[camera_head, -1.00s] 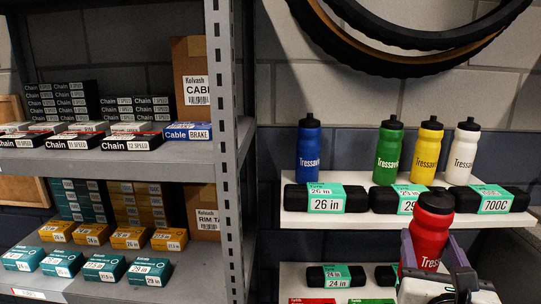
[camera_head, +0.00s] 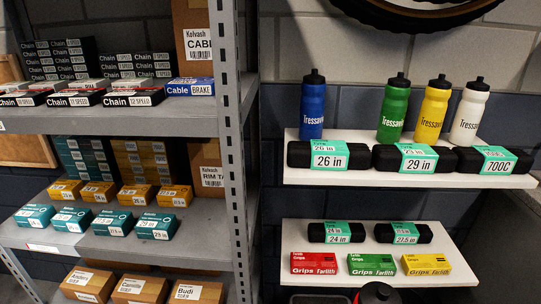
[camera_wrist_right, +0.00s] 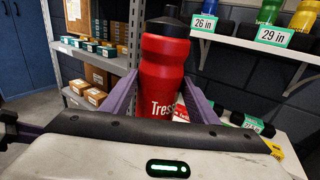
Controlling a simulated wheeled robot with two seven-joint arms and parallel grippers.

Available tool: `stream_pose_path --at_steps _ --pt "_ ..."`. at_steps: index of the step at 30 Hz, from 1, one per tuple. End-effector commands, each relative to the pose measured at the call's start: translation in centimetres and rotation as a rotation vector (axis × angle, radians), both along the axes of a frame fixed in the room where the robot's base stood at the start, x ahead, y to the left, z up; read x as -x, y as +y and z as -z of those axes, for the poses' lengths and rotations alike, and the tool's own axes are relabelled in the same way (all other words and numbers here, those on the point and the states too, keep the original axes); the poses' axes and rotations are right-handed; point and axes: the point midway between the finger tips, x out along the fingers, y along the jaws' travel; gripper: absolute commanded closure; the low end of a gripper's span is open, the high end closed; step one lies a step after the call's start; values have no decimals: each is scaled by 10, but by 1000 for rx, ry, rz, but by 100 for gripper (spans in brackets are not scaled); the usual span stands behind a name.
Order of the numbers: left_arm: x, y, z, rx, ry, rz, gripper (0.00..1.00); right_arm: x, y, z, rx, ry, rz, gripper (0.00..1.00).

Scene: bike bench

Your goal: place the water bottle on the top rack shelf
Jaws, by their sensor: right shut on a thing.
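A red water bottle (camera_wrist_right: 163,75) with a black cap stands upright between the purple fingers of my right gripper (camera_wrist_right: 158,98), which is shut on it in the wrist view. In the head view only the bottle's black cap (camera_head: 376,291) and a little red show at the bottom edge; the right gripper is out of that frame. The top rack shelf (camera_head: 375,180) is white, on the wall at the right. Blue (camera_head: 313,106), green (camera_head: 394,110), yellow (camera_head: 436,108) and white (camera_head: 468,112) bottles stand along its back, with a gap between blue and green. My left gripper is not in view.
Black tube packs (camera_head: 326,155) with green labels line the top shelf's front. A lower white shelf (camera_head: 300,230) holds more packs and red, green and yellow grip boxes (camera_head: 374,265). A grey metal rack (camera_head: 231,150) with boxed parts stands at the left.

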Motion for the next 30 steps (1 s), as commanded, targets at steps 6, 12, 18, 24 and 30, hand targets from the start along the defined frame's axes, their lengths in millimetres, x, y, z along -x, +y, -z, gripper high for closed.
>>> stream_pose_path --at_steps 6,12,18,24,30 --pt "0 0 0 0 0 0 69 -10 -6 -11 -9 -6 133 69" --pt "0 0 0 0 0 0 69 -19 -17 -19 -11 -4 286 69" --pt "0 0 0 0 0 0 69 -25 -29 -25 -9 -3 420 69" --pt "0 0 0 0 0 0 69 -27 -34 -27 -5 -4 468 69" --pt "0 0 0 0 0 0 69 -27 -34 -27 -1 -5 469 69"
